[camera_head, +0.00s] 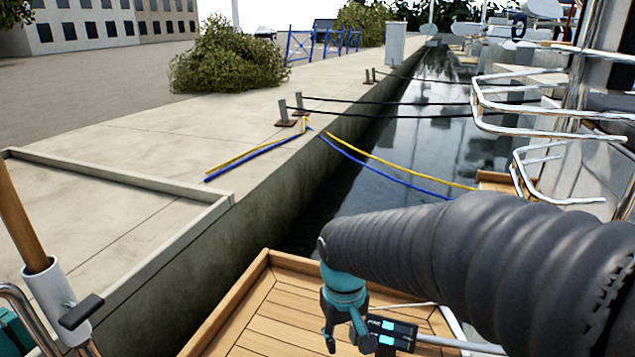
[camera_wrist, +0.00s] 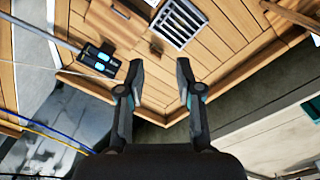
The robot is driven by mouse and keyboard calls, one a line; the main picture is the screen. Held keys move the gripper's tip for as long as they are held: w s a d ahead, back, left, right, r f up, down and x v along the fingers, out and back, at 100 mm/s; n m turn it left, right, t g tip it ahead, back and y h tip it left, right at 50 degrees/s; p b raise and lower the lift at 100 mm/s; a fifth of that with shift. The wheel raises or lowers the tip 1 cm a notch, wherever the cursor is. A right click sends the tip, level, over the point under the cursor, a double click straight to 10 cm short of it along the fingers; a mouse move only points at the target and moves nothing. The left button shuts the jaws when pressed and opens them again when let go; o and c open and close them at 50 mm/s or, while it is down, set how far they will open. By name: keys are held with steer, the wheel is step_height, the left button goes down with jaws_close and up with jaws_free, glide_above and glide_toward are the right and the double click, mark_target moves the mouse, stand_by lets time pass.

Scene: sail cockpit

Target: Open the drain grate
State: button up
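The drain grate (camera_wrist: 181,23) is a square, slotted metal grate set in the wooden deck, at the top middle of the wrist view. It lies flat in the deck and looks closed. I cannot make it out in the head view. My gripper (camera_wrist: 159,74) has its two dark fingers spread apart with nothing between them. The fingertips appear short of the grate in the wrist view, and their height above the deck is hard to tell. In the head view my gripper (camera_head: 346,340) hangs pointing down over the deck at the bottom.
A black device with cyan panels (camera_wrist: 100,59) on a metal tube is left of my fingers; it shows in the head view (camera_head: 390,334). The teak deck (camera_head: 285,318) ends at a raised wooden edge. Beyond are water (camera_head: 385,160) and the concrete quay (camera_head: 160,140).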

steer(key=s+d+r+m+t+p, duration=0.4)
steer(key=s+d+r, duration=0.6)
steer(key=r, duration=0.4)
steer(key=shift+s+d+t, duration=0.4)
steer(key=shift+d+t, duration=0.15)
steer(key=shift+t, duration=0.05)
steer(key=shift+r, duration=0.1)
